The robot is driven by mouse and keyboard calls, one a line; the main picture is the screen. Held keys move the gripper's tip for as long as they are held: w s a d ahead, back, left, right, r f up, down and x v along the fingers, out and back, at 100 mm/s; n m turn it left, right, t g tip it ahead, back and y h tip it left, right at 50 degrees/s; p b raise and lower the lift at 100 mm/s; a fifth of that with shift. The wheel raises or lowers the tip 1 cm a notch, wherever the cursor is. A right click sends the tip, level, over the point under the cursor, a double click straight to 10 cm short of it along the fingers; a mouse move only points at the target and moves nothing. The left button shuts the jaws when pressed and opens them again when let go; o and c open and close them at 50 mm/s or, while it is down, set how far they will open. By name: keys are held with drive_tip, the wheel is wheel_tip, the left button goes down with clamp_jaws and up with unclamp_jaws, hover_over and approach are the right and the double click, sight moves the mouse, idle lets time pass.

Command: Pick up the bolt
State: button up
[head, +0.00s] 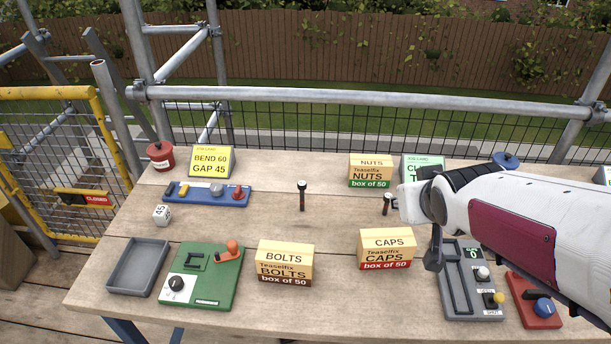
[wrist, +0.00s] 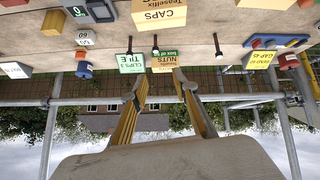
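A dark bolt (head: 302,197) with a wide round head stands upright on the table, left of centre in the head view. A second one (head: 388,204) stands close to the end of my white arm. In the upside-down wrist view three similar bolts show: one (wrist: 217,46) apart to the right, one (wrist: 155,46) in the middle and one (wrist: 129,45) beside it. My gripper (wrist: 160,80) is open, its two fingers spread and nothing between them. The fingers point toward the nuts box and the table, apart from the bolts. In the head view my arm hides the fingers.
The bolts box (head: 285,263), caps box (head: 386,248) and nuts box (head: 370,171) stand on the table (head: 330,222). A grey tray (head: 137,267) and a green fixture (head: 203,278) lie front left. A scaffold rail (head: 330,97) runs behind. Table around the left bolt is clear.

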drive_tip(key=w+a+f+n+t, duration=0.1)
drive_tip(key=w+a+f, duration=0.2)
drive_tip(key=w, duration=0.4)
drive_tip(key=n+t+y, duration=0.1)
drive_tip(key=n+y, duration=0.3)
drive_tip(key=y, duration=0.3)
approach(303, 194)
drive_tip(key=x, duration=0.3)
drive_tip(key=shift+w+d, duration=0.15)
drive_tip(key=shift+d, duration=0.05)
drive_tip(key=shift+x, duration=1.3)
drive_tip(key=shift+x, duration=2.65)
